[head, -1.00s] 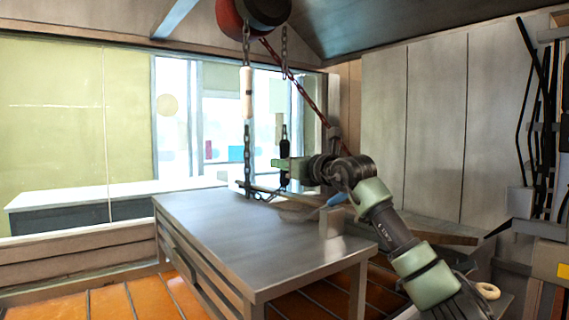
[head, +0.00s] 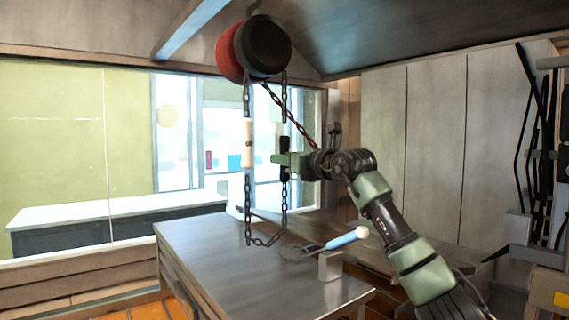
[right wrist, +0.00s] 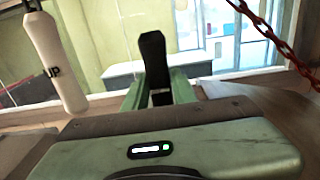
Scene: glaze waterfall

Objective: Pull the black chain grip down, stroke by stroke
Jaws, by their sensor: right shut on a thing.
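The black chain grip (head: 285,144) hangs upright on the right-hand run of chain under the hoist. My right gripper (head: 284,161) is shut on it from the right side, at about its middle. In the right wrist view the black grip (right wrist: 152,48) stands between the green fingers (right wrist: 158,92); its lower end is hidden. The white grip (head: 248,143) hangs on the left-hand run, at about the same height as the black one. It also shows in the right wrist view (right wrist: 56,60), marked "UP". My left gripper is not in view.
The hoist (head: 262,46), red and black, hangs at the ceiling. A chain loop (head: 265,243) dangles by the back of the metal table (head: 220,255). A blue-handled tool (head: 340,239) and a small block (head: 330,266) are at the table's right. A red chain (head: 273,98) runs diagonally behind.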

